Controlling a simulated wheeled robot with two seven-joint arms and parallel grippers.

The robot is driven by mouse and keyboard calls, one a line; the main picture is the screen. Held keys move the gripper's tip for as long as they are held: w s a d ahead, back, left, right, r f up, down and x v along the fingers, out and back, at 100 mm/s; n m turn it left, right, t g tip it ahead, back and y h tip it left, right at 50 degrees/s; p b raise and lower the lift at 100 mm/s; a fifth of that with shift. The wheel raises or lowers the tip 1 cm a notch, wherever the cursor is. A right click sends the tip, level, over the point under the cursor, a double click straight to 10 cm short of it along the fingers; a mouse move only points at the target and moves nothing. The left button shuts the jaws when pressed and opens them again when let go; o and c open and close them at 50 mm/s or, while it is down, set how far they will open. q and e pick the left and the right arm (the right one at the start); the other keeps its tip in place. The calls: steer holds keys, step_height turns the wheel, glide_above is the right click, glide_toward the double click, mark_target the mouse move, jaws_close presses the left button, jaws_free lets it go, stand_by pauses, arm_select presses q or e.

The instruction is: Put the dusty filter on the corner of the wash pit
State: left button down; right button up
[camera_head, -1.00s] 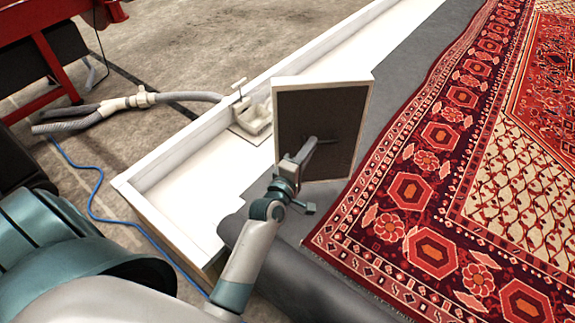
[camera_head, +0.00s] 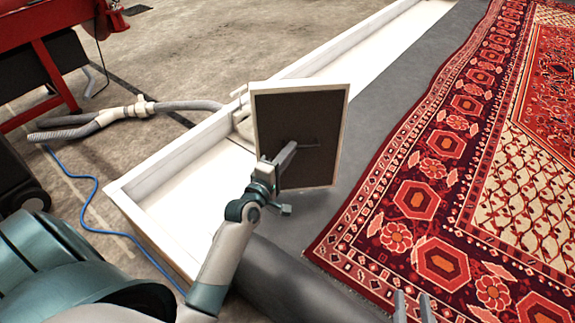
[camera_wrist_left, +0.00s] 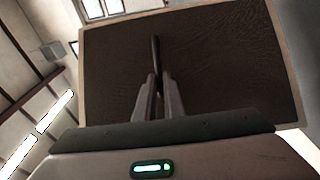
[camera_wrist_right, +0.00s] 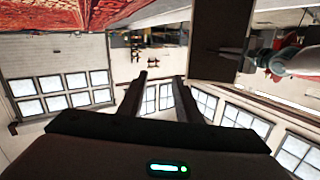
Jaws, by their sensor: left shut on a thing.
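The dusty filter (camera_head: 325,115) is a flat dark panel with a pale frame and a small handle on its face. My left gripper (camera_head: 290,150) is shut on that handle and holds the filter upright, above the pit's edge. In the left wrist view the filter (camera_wrist_left: 215,60) fills most of the picture, with the fingers (camera_wrist_left: 158,85) closed on the handle. The wash pit (camera_head: 190,192) is a long white trough with a low rim; the filter hides part of it. My right gripper (camera_head: 412,300) shows at the bottom edge; in the right wrist view its fingers (camera_wrist_right: 162,85) are apart and empty.
A patterned red rug (camera_head: 440,170) lies on a grey surface (camera_head: 375,120) right of the pit. A grey hose (camera_head: 120,115) runs to the pit's left wall. A blue cable (camera_head: 92,200) crosses the floor. A red frame (camera_head: 50,65) stands at upper left.

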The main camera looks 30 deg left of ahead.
arm_select(q)
steer(key=shift+a+f+b, duration=0.25)
steer(key=shift+f+b, duration=0.05)
steer(key=shift+b, duration=0.05)
arm_select(e)
steer(key=shift+s+a+r+t+y, duration=0.2)
steer(key=shift+r+t, duration=0.4)
steer(key=shift+r, duration=0.4)
steer(key=shift+a+r+t+y, duration=0.1)
steer(key=shift+r+t+y, duration=0.2)
steer(key=shift+r+t, duration=0.5)
arm_select(q)
steer(key=shift+f, duration=0.1)
arm_select(e)
steer(key=shift+r, duration=0.25)
